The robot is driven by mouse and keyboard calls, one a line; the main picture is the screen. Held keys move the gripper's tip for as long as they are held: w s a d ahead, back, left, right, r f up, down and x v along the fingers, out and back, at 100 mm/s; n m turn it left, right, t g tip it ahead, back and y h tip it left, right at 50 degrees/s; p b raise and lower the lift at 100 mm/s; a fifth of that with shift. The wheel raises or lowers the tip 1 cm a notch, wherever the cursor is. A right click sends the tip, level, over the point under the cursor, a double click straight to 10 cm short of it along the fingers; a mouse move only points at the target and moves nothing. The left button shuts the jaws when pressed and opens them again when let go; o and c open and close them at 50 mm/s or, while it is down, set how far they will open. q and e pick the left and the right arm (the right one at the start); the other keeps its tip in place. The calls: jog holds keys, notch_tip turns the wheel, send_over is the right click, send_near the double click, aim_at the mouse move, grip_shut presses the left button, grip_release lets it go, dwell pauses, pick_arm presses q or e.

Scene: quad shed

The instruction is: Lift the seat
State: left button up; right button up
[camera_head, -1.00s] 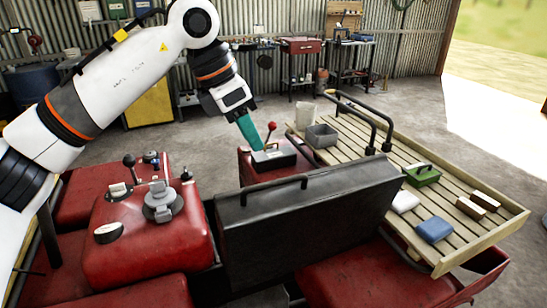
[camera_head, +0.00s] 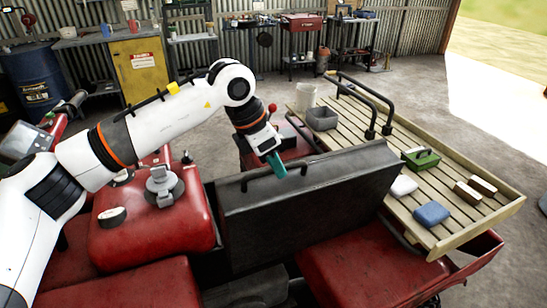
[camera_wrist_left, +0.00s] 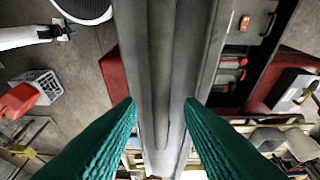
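The seat (camera_head: 300,202) is a long black padded panel at the middle of the red quad in the head view. It stands steeply on its edge, with a dark bar handle along its top left. My left gripper (camera_head: 277,166) has its teal fingers at the top edge, by the handle. In the left wrist view the two fingers (camera_wrist_left: 160,100) are apart, with a long grey strip of the seat (camera_wrist_left: 163,60) running between them; contact cannot be told.
A grey cap (camera_head: 163,186) stands on the red tank to the left. Open floor lies behind the quad.

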pick_arm(q)
jog(key=shift+w+f, duration=0.1)
jog(key=shift+c, duration=0.3)
grip_shut()
jog(key=shift+w+r, duration=0.1)
jog(key=shift+r, duration=0.1)
jog(key=w+a+r+g+p, duration=0.1)
jog(key=w+a+p, duration=0.1)
jog(key=w, duration=0.5)
jog(key=shift+a+r, duration=0.15)
jog(key=shift+a, duration=0.3)
